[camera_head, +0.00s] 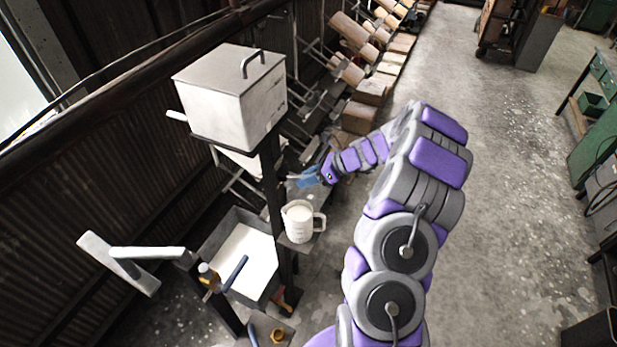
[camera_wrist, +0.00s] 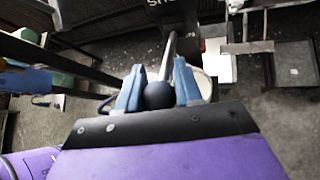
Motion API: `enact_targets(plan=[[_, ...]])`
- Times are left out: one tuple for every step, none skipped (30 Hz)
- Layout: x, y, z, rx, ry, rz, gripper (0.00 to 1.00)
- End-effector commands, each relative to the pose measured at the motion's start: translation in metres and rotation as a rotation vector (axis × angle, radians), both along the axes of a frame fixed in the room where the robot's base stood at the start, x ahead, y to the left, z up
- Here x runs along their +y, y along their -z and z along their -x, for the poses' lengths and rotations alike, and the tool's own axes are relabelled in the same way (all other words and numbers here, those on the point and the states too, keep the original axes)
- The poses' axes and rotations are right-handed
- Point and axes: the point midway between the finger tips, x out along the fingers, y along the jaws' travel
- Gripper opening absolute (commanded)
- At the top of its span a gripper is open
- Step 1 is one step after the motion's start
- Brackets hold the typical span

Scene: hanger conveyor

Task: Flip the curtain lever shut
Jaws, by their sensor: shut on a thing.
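My gripper (camera_wrist: 158,72) has two blue fingers, closed on a dark round knob (camera_wrist: 158,96) in the wrist view. A pale rod (camera_wrist: 168,52) runs from the knob away toward the machine, and I take the knob and rod to be the curtain lever. In the head view my gripper (camera_head: 308,178) is beside the dark post, below and right of the white lidded box (camera_head: 232,100). The knob cannot be made out in the head view, and the curtain is not clearly seen.
A jug (camera_head: 299,222) with white contents stands on a small shelf just below my gripper. A grey bin (camera_head: 212,236) holding something white is lower left. A pale T-shaped piece (camera_head: 120,262) sticks out at left. Several cylindrical rollers line the wall behind. Open floor lies right.

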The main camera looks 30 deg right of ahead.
Motion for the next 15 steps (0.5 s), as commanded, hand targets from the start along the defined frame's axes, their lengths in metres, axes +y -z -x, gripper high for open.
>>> enact_targets(plan=[[0.0002,-0.0031,-0.0016,-0.006,0.001,-0.001,0.00],[0.0002,-0.0030,-0.0017,-0.006,0.001,-0.001,0.00],[0.0003,-0.0029,-0.0016,-0.006,0.000,-0.002,0.00],[0.0003,-0.0029,-0.0016,-0.006,0.000,-0.002,0.00],[0.0003,-0.0028,-0.0015,-0.005,0.001,-0.002,0.00],[0.0003,-0.0028,-0.0015,-0.006,0.000,-0.002,0.00],[0.0004,-0.0026,-0.0014,-0.005,0.001,-0.002,0.00],[0.0004,-0.0026,-0.0014,-0.005,0.001,-0.002,0.00],[0.0004,-0.0026,-0.0014,-0.006,0.000,-0.002,0.00],[0.0004,-0.0025,-0.0014,-0.004,0.000,-0.001,0.00],[0.0004,-0.0025,-0.0014,-0.004,0.000,-0.001,0.00],[0.0005,-0.0023,-0.0013,-0.004,0.000,-0.001,0.00],[0.0005,-0.0023,-0.0013,-0.004,0.000,-0.002,0.00],[0.0005,-0.0023,-0.0013,-0.004,0.000,-0.002,0.00],[0.0004,-0.0021,-0.0011,-0.004,0.000,-0.002,0.39]])
